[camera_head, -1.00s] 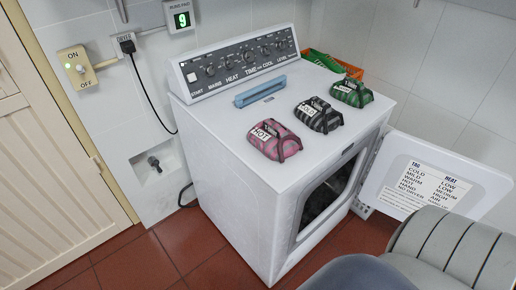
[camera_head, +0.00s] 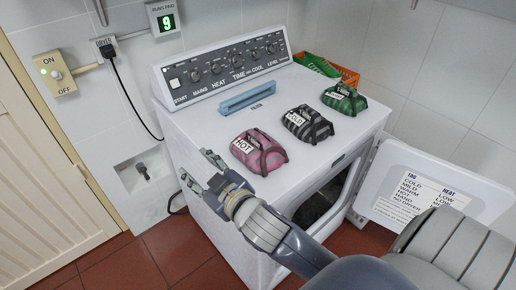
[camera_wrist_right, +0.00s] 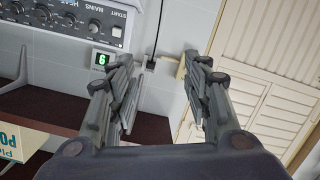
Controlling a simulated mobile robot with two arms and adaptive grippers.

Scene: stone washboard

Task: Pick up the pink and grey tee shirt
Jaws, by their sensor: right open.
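The pink and grey tee shirt (camera_head: 259,152), folded into a bundle with a white "HOT" label, lies on the left front of the white dryer's top (camera_head: 219,124). My right gripper (camera_head: 196,166) is to the left of it in the head view, near the dryer's left front edge, open and apart from the shirt. In the right wrist view the two fingers (camera_wrist_right: 160,80) are spread with nothing between them, and the shirt does not show. My left gripper is not in view.
A grey bundle (camera_head: 308,124) and a green bundle (camera_head: 344,99) lie farther right on the dryer. The dryer door (camera_head: 430,188) stands open at the right. Orange and green baskets (camera_head: 330,70) are behind.

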